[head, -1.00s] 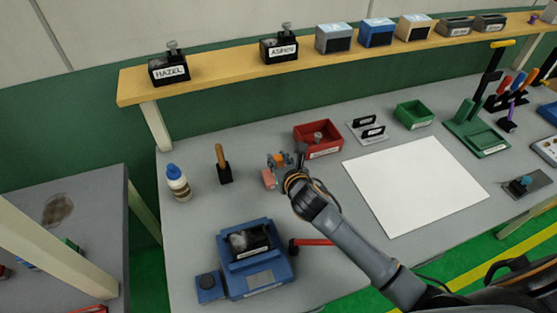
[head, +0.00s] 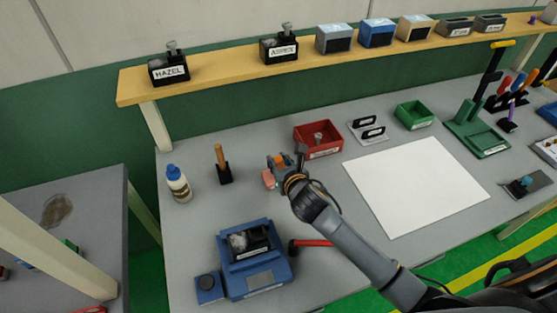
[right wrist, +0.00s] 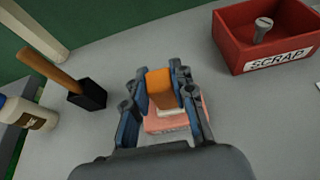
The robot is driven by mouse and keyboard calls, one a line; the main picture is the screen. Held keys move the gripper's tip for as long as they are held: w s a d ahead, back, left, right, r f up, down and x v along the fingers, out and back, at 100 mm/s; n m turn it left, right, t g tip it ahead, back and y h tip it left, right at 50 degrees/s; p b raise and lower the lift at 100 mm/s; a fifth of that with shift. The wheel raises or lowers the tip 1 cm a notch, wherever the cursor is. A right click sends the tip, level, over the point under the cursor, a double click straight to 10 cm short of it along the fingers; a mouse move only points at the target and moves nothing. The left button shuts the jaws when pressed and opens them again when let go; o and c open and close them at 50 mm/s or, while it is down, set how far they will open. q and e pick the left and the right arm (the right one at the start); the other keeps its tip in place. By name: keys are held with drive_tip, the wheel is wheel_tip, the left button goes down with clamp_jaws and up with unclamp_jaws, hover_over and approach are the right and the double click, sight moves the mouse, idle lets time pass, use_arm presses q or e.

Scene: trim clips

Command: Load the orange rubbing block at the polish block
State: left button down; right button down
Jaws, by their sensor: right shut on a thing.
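My right gripper (head: 280,168) is over the bench, left of the white sheet, and points down. In the right wrist view its fingers are shut on the orange rubbing block (right wrist: 160,84). The polish block is a pink block (right wrist: 178,120) with a pale top, directly below the orange block. The pink block also shows at the left of the gripper in the head view (head: 268,180). The orange block's lower end is at or just above the pale top; I cannot tell whether they touch. My left gripper is not in view.
A red scrap bin (head: 319,139) with a bolt stands just behind the gripper. A wooden-handled tool (head: 222,165) and a glue bottle (head: 178,184) stand to the left. A blue fixture (head: 255,262) is in front. The white sheet (head: 415,185) lies flat on the right.

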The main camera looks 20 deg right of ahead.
sight(279, 159)
drive_tip(key=shift+f, duration=0.45)
idle(0.7)
wheel_tip(279, 159, up, 7)
drive_tip(key=p, duration=0.8)
drive_tip(key=shift+r, duration=0.1)
idle(0.7)
